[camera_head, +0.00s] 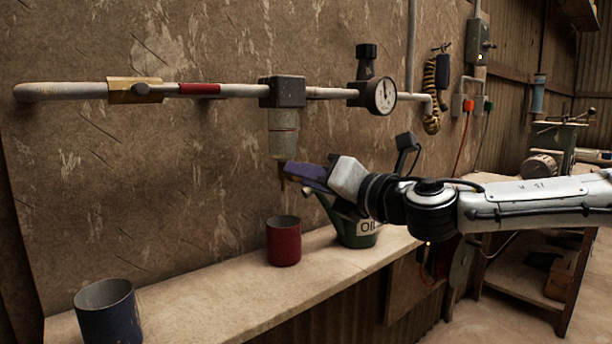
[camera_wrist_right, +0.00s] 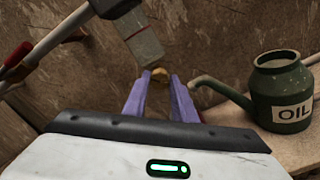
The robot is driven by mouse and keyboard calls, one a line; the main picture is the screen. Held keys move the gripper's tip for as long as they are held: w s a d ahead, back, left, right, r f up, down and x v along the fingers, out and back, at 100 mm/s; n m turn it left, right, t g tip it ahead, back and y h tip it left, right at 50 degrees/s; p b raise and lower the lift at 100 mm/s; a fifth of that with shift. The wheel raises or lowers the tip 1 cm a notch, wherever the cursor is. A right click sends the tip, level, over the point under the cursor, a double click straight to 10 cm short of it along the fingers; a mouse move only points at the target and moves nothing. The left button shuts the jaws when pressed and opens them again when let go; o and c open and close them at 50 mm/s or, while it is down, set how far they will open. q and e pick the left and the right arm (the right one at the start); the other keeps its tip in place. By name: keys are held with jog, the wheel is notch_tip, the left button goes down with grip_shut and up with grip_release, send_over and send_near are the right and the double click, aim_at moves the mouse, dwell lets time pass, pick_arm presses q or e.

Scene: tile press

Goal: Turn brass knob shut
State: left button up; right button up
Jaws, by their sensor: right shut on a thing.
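The brass knob (camera_wrist_right: 159,74) is at the bottom end of the clear bowl (camera_head: 283,133) that hangs from the dark filter block (camera_head: 282,91) on the wall pipe. My right gripper (camera_head: 290,172) comes in from the right below the bowl. In the right wrist view its two purple fingers (camera_wrist_right: 159,82) are on either side of the knob, shut on it. The fingers partly hide the knob in the head view. My left gripper is not in view.
A red cup (camera_head: 284,242) stands on the shelf (camera_head: 215,296) below the gripper. A green oil can (camera_head: 357,238) stands close under my right wrist. A dark blue cup (camera_head: 106,314) is at the front left. A pressure gauge (camera_head: 381,96) sits on the pipe to the right.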

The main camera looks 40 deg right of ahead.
jog(key=m, duration=0.8)
jog(key=shift+d+b, duration=0.1)
jog(key=shift+b, duration=0.2)
dwell(0.4)
jog(key=o, duration=1)
jog(key=shift+o, duration=0.2)
